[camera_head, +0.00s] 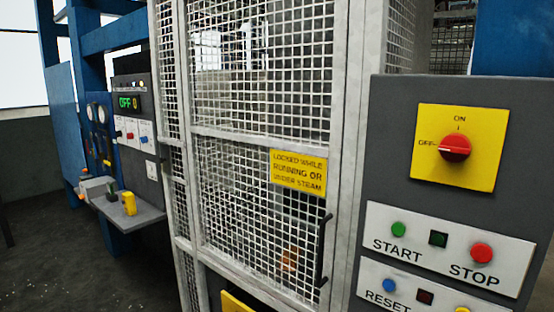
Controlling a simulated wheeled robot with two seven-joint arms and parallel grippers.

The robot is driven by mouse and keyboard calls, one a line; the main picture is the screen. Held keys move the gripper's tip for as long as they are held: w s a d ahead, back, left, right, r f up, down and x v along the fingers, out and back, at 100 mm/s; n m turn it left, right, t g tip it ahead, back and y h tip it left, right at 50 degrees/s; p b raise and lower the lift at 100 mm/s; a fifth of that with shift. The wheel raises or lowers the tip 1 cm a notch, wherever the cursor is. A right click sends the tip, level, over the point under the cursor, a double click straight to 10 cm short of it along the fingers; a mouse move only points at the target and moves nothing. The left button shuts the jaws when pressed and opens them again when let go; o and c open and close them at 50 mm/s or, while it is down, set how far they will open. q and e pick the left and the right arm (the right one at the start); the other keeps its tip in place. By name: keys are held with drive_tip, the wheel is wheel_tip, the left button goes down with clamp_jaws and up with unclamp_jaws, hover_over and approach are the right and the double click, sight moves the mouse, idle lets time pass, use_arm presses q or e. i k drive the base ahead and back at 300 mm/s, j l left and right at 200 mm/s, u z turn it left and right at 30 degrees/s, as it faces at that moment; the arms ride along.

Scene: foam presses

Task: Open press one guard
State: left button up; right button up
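The press guard (268,140) is a white wire-mesh door in a grey frame. It stands shut in front of the press. A yellow sign (298,173) on it reads "LOCKED WHILE RUNNING OR UNDER STEAM". A dark vertical handle (323,250) is at the guard's lower right. The press interior behind the mesh is only partly visible. No number naming the press is readable. Neither of my grippers is in view.
A grey control panel (395,150) at the right carries a red rotary switch (455,148) pointing to OFF, and START and STOP buttons. At the left, a grey shelf (125,214) holds a yellow object (129,203), below a display (128,102) reading "OFF 0".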

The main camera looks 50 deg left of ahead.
sight(313, 169)
drive_tip(key=u, duration=1.9)
